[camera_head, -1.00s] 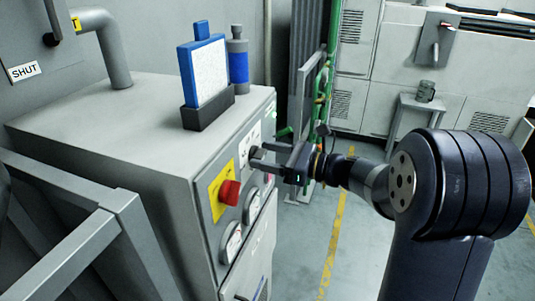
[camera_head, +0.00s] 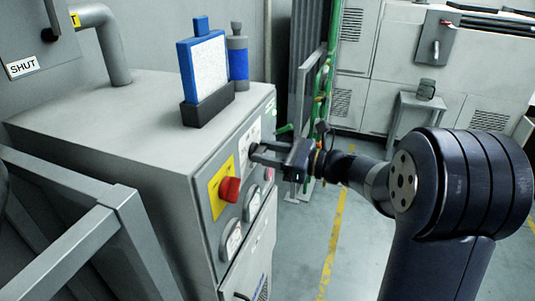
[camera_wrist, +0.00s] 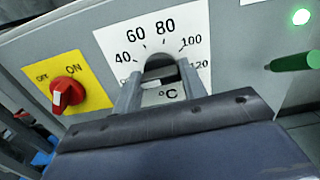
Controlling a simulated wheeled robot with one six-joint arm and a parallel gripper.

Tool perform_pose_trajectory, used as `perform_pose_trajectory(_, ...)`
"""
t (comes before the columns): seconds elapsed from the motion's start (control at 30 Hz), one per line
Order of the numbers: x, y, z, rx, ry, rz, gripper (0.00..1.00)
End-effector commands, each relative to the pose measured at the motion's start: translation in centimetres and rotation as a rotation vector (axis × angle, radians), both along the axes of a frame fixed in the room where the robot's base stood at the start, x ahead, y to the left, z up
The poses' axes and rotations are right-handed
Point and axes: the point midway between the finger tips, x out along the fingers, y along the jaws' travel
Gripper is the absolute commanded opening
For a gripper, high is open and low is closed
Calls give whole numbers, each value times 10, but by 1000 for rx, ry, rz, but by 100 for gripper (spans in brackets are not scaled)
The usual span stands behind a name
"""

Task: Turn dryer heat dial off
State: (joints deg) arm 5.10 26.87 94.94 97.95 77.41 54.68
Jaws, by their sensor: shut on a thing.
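The dark, round heat dial (camera_wrist: 160,68) sits on a white scale plate (camera_wrist: 112,42) with 40, 60, 80, 100, 120 and °C in the wrist view. Some lettering left of the dial is partly hidden by a finger, and I cannot read where the dial points. My gripper (camera_wrist: 160,84) is shut on the dial, one finger on each side. In the head view my gripper (camera_head: 258,153) reaches the front panel of the grey dryer cabinet (camera_head: 140,130) from the right and hides most of the dial.
A red knob (camera_wrist: 66,95) on a yellow OFF/ON plate is left of the dial. A green lamp (camera_wrist: 301,17) is lit above a green handle (camera_wrist: 298,61) at right. Round gauges (camera_head: 233,240) sit below on the panel. A blue-framed panel (camera_head: 204,70) stands on top. A grey frame (camera_head: 70,240) is at front left.

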Motion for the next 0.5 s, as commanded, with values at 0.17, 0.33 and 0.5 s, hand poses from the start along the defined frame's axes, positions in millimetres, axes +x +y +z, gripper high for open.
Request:
perform_pose_trajectory(0.17, 0, 0, -3, -39, -106, 0, 17)
perform_pose_trajectory(0.33, 0, 0, -1, -50, -138, 0, 17)
perform_pose_trajectory(0.5, 0, 0, 0, -51, -138, 0, 17)
